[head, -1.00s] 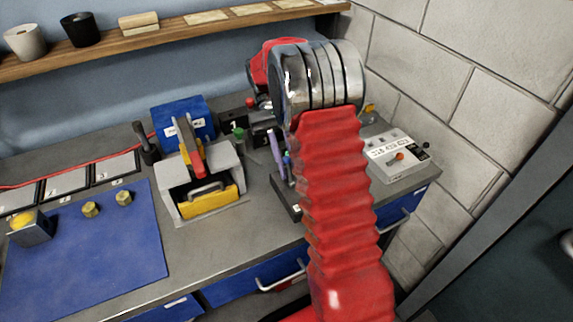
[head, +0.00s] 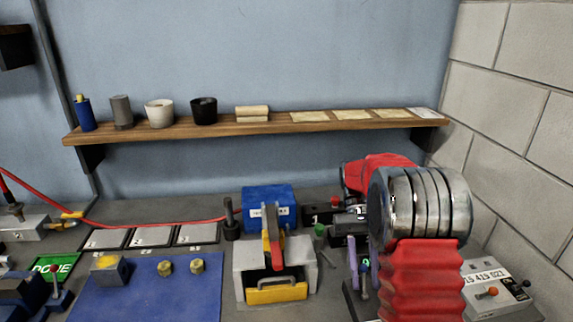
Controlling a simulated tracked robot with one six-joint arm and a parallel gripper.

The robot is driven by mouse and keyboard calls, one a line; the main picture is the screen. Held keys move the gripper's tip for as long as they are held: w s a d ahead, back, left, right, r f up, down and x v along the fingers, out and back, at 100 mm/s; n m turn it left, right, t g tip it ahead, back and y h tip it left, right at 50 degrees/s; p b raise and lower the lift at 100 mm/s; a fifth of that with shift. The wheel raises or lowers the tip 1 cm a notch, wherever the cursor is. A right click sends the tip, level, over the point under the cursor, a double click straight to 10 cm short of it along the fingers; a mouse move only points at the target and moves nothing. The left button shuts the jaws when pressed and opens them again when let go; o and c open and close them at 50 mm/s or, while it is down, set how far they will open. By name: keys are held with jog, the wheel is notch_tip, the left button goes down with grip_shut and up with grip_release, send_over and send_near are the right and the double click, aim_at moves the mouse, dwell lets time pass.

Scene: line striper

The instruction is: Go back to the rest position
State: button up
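My arm, with a red ribbed sleeve and a ringed metal joint, rises at the right of the head view over the workbench (head: 215,278). Past the joint, a red arm part points away from me toward the back of the bench. My gripper is not clearly seen; its fingers are hidden behind the joint or too small to tell. I cannot see whether it holds anything.
A grey fixture (head: 247,262) with a yellow-handled drawer stands left of my arm. A blue box (head: 270,197) is behind it. A blue mat (head: 150,295) holds brass nuts. A grey numbered box (head: 480,280) is at right. A wooden shelf (head: 280,126) hangs above, near a block wall (head: 530,120).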

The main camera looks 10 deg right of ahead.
jog(key=shift+s+a+r+t, duration=0.35)
jog(key=shift+r, duration=0.25)
jog(key=shift+s+a+r+t, duration=0.3)
jog(key=shift+r+t, duration=0.05)
jog(key=shift+r, duration=0.2)
jog(key=s+a+r+n+t, duration=0.1)
jog(key=s+a+r+t, duration=0.2)
jog(key=s+t, duration=0.3)
jog(key=s+a+r+n+t+h, duration=0.1)
jog(key=s+a+r+t, duration=0.2)
jog(key=s+a+t, duration=0.2)
jog(key=shift+s+a+r+n+t, duration=0.2)
jog(key=shift+s+a+n+t, duration=0.15)
jog(key=shift+s+t, duration=1.05)
jog(key=shift+w+a+t, duration=0.1)
jog(key=shift+w+t, duration=0.2)
